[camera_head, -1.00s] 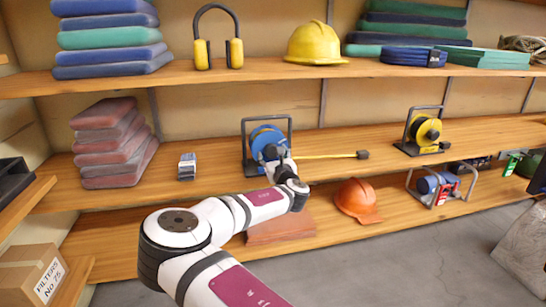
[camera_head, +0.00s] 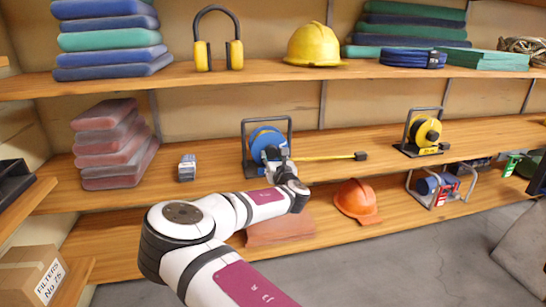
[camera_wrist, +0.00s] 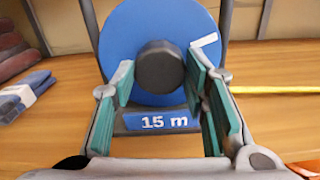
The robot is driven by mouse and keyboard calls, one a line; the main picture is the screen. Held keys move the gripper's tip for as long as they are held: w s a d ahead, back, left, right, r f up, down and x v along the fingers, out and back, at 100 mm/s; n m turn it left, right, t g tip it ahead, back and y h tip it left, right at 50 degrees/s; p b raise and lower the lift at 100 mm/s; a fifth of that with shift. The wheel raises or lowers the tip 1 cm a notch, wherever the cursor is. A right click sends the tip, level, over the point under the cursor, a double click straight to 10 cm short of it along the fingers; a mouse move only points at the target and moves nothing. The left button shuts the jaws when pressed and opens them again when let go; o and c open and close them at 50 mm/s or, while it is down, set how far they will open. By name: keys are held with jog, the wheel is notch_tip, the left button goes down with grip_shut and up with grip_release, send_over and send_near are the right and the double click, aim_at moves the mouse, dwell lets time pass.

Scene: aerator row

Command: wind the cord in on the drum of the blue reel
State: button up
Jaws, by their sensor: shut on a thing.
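The blue reel (camera_head: 262,137) stands in a dark frame on the middle shelf in the head view. In the wrist view its blue drum (camera_wrist: 125,40) fills the top middle, with a white mark at upper right and a "15 m" label below. My gripper (camera_head: 274,154) is in front of the reel. In the wrist view my gripper (camera_wrist: 160,78) has its green-padded fingers either side of the black round knob (camera_wrist: 158,66) and is shut on it. The yellow cord (camera_head: 322,157) runs right along the shelf to a dark plug (camera_head: 361,156). The fingers partly hide the drum.
A yellow reel (camera_head: 426,132) stands further right on the same shelf. An orange helmet (camera_head: 356,200) is on the shelf below. The shelf around the cord is clear.

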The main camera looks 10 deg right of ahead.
jog(key=m+p, duration=0.1)
jog(key=m, duration=1.3)
jog(key=shift+m, duration=0.3)
jog(key=m+b, duration=0.2)
jog(key=m, duration=0.4)
jog(key=m+b, duration=0.2)
jog(key=m, duration=0.2)
jog(key=shift+m+b, duration=0.3)
jog(key=shift+a+m+b, duration=0.1)
jog(key=shift+m+b, duration=0.7)
jog(key=shift+m, duration=0.4)
jog(key=o, duration=1.1)
